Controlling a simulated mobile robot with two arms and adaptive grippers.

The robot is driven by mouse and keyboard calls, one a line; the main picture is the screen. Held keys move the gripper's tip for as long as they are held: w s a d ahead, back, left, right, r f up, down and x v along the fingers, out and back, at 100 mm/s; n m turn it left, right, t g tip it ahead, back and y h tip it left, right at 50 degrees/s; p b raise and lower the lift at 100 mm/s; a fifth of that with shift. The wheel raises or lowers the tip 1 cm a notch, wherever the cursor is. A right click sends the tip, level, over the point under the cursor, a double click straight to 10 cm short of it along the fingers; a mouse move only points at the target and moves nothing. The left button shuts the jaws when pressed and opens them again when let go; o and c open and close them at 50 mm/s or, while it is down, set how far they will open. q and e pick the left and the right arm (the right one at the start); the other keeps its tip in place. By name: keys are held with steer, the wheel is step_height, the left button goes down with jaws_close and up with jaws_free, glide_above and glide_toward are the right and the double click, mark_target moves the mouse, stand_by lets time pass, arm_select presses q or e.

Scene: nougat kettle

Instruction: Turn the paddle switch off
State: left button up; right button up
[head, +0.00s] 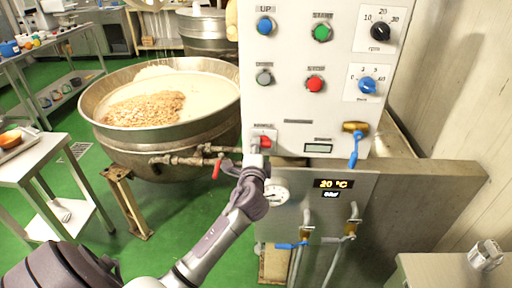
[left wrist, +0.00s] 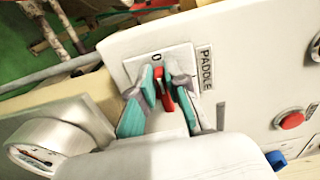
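The paddle switch is a red lever on a pale plate at the lower left of the white control panel. In the head view the red switch (head: 265,141) shows just above my left gripper (head: 257,158). In the left wrist view the red lever (left wrist: 164,86) stands between the teal-padded fingertips of my left gripper (left wrist: 162,82), close on both sides. The fingers converge and look shut on it. A "0" mark is beyond the lever, and the PADDLE label (left wrist: 206,69) is to its right. The other mark is hidden. My right gripper is in neither view.
The control panel (head: 290,75) carries several buttons and knobs. A red-handled valve (head: 217,168) is left of my gripper, and a round gauge (head: 277,194) is below it. The kettle (head: 115,139) holds nuts in a pale mass. A side table (head: 430,270) stands at lower right.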

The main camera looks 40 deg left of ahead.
arm_select(q)
steer(key=o, duration=0.4)
steer(key=v, duration=1.2)
